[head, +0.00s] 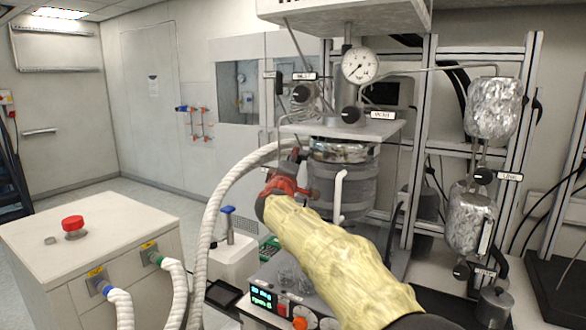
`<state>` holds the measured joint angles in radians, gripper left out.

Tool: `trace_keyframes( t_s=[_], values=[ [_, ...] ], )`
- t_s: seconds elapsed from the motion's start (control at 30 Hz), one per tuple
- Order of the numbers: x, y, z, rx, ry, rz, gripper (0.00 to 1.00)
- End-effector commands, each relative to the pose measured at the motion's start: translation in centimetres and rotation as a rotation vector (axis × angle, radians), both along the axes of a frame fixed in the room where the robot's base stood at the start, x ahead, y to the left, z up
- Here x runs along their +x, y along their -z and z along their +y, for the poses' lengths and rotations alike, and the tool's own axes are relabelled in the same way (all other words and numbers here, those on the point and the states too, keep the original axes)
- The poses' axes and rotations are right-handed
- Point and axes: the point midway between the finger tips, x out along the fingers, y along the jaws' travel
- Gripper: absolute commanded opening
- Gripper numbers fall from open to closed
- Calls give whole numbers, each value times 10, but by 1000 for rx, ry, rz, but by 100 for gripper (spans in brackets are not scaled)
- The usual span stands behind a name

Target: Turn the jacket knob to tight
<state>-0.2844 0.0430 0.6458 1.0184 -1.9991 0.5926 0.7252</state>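My arm in a yellow sleeve reaches from the lower right to the left side of the grey jacketed reactor vessel (355,190). My gripper (291,160) is at the vessel's upper left, by the end of a thick white hose. It is small and dark here, and its fingers cannot be made out clearly. Red parts show at my wrist, with a small red piece (313,193) just right of it. I cannot tell which part is the jacket knob; it may be hidden behind my gripper. Whether the gripper touches or holds it is unclear.
Black knobs sit above the vessel by a round pressure gauge (361,66). The white hose (212,215) curves down left of my arm. A white cabinet (60,250) with a red button (73,225) stands at left. Foil-wrapped cylinders (493,107) hang on the right frame.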

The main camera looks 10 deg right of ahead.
Motion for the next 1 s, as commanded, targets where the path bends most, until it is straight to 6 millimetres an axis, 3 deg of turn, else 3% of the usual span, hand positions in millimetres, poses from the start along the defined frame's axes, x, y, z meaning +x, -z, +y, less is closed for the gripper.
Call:
trace_keyframes(
  t_s=[0.73,0.77,0.9,1.0],
  values=[
    [0,-1,0,56,1,-42,7],
    [0,-1,0,56,1,-42,33],
    [0,-1,0,55,1,-42,40],
    [0,-1,0,55,1,-42,40]
  ],
)
